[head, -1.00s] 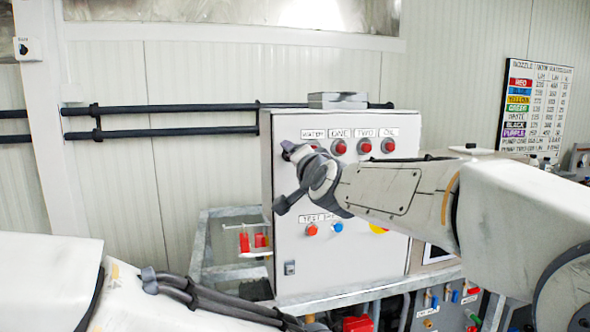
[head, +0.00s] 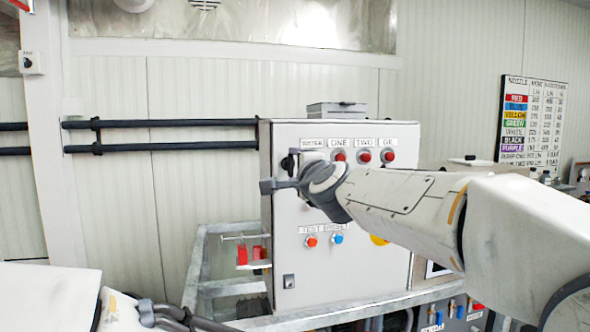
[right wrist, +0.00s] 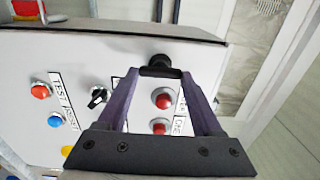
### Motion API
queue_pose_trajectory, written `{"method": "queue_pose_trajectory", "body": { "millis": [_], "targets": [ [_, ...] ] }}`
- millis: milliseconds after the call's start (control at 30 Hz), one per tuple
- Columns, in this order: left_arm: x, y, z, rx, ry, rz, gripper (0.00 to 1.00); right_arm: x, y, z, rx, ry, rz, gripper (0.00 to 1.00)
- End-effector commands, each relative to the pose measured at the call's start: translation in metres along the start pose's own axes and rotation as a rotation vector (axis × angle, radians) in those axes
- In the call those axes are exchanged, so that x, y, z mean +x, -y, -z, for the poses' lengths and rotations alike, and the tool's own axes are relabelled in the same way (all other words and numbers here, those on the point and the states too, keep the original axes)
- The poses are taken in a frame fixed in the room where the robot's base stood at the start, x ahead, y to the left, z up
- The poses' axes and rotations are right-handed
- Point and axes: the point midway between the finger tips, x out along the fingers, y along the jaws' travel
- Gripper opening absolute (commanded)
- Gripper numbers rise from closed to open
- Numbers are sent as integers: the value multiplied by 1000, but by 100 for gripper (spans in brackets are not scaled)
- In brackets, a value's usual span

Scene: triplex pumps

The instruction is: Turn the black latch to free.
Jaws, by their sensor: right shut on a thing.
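The black latch (right wrist: 160,66) is a small dark knob near the edge of the grey-white control cabinet (head: 345,262). In the head view it is mostly hidden by my right gripper (head: 275,174), near the cabinet's upper left. In the right wrist view my right gripper (right wrist: 163,76) has its two purple-grey fingers on either side of the latch, shut on it. The latch's exact turn angle is hard to tell. Part of my left gripper (head: 165,314) shows at the bottom left, cut off by the frame; its jaws are unclear.
Red buttons (head: 364,156) sit right of my right gripper. An orange button (head: 311,242) and a blue button (head: 337,238) sit lower. A black rotary switch (right wrist: 98,97) is also on the panel. A metal frame (head: 197,265) stands at the lower left.

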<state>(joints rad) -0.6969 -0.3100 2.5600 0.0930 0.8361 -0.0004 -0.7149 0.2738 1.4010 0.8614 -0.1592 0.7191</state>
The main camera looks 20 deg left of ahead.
Motion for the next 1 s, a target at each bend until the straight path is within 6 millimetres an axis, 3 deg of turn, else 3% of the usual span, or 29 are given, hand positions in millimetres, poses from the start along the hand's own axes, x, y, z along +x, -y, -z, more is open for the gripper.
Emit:
{"method": "queue_pose_trajectory", "body": {
  "millis": [467, 500, 833, 1000],
  "targets": [
    [0, 0, 0, 0, 0, 0, 50, 0, -1, 0, 17, -1, -1, 12],
    [0, 0, 0, 0, 0, 0, 50, 0, -1, 0, 16, -1, -1, 80],
    [1, 0, 0, 0, 0, 0, 50, -1, 0, 0, 13, 0, 0, 80],
    [9, 1, 0, 0, 0, 0, 50, -20, -1, 0, 12, 0, 2, 80]
  ]
}}
